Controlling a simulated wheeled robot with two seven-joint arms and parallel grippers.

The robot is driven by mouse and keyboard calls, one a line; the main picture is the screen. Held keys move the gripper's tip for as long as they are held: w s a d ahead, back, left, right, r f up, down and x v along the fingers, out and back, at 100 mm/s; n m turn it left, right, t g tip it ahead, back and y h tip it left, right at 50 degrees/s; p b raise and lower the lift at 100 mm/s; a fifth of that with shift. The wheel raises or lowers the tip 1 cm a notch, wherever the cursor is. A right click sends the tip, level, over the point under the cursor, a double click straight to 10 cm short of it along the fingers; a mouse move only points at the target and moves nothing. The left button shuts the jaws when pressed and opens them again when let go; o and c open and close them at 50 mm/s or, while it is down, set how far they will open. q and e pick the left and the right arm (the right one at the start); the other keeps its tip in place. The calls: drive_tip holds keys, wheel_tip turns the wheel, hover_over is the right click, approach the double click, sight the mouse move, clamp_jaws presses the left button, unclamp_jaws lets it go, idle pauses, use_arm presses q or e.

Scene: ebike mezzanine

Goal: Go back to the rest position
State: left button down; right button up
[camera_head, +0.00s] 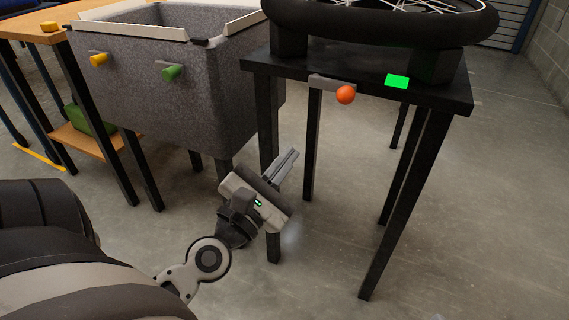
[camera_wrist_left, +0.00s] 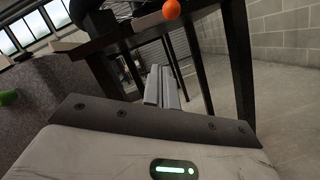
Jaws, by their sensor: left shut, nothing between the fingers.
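My left gripper (camera_head: 287,163) is in the lower middle of the head view, low in front of the black table and below its top. Its fingers are shut with nothing between them. They also show in the left wrist view (camera_wrist_left: 166,88), pointing towards the space under the table. My left arm comes in from the lower left of the head view. My right gripper is in neither view.
A grey speckled bin (camera_head: 180,110) with yellow and green knobs stands left. A wooden table (camera_head: 25,27) is farther left. Floor at right is clear.

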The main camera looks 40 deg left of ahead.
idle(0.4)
use_arm(q)
drive_tip(key=s+d+f+m+g+h, duration=0.2)
drive_tip(key=d+m+g+h, duration=0.1)
drive_tip(key=d+m, duration=0.55)
drive_tip(key=s+d+f+m+g+h, duration=0.1)
drive_tip(key=d+f+m+g+h, duration=0.3)
drive_tip(key=m, duration=0.8)
drive_tip(key=s+d+f+m+g+h, duration=0.1)
drive_tip(key=s+d+m+h, duration=0.15)
drive_tip(key=d+m, duration=0.7)
drive_tip(key=s+a+r+m+g+y+p, duration=0.1)
drive_tip(key=a+r+y+p, duration=0.3)
drive_tip(key=p, duration=2.2)
drive_tip(key=a+r+m+g, duration=0.1)
drive_tip(key=a+r, duration=0.2)
drive_tip(key=r, duration=0.3)
drive_tip(key=shift+s+a+r+g, duration=0.15)
drive_tip(key=shift+s+a+g, duration=0.1)
drive_tip(key=shift+s+g, duration=0.1)
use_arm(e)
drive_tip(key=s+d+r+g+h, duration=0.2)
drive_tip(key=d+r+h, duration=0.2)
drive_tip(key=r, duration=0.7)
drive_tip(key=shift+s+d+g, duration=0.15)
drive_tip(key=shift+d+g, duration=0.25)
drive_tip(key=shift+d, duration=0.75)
